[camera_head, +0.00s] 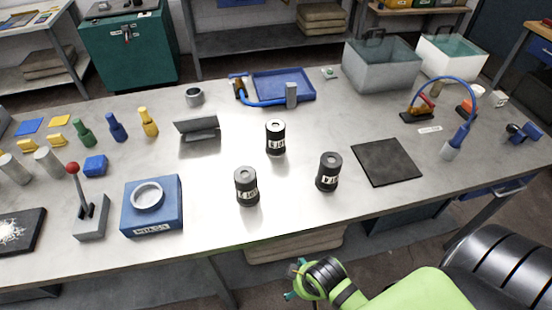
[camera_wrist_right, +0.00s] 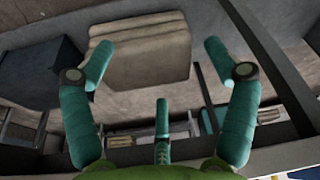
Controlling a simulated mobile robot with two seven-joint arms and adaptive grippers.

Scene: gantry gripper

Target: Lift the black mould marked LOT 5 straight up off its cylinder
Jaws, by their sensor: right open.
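Three black cylindrical moulds with white labels stand upright on the grey table in the head view: one at the back (camera_head: 276,138), one at front left (camera_head: 247,187) and one at front right (camera_head: 329,172). The labels are too small to read surely, so I cannot tell which is LOT 5. Any cylinder inside them is hidden. My right gripper (camera_head: 300,281) is low in front of the table's near edge, well apart from the moulds. In the right wrist view its teal fingers (camera_wrist_right: 158,62) are spread wide with nothing between them. My left gripper is out of view.
A flat dark mat (camera_head: 387,162) lies right of the moulds. A blue box with a ring (camera_head: 151,206) and a red-knobbed lever (camera_head: 88,212) stand left. A grey angled bracket (camera_head: 198,132) and a blue tray (camera_head: 284,84) are behind. Table surface around the moulds is clear.

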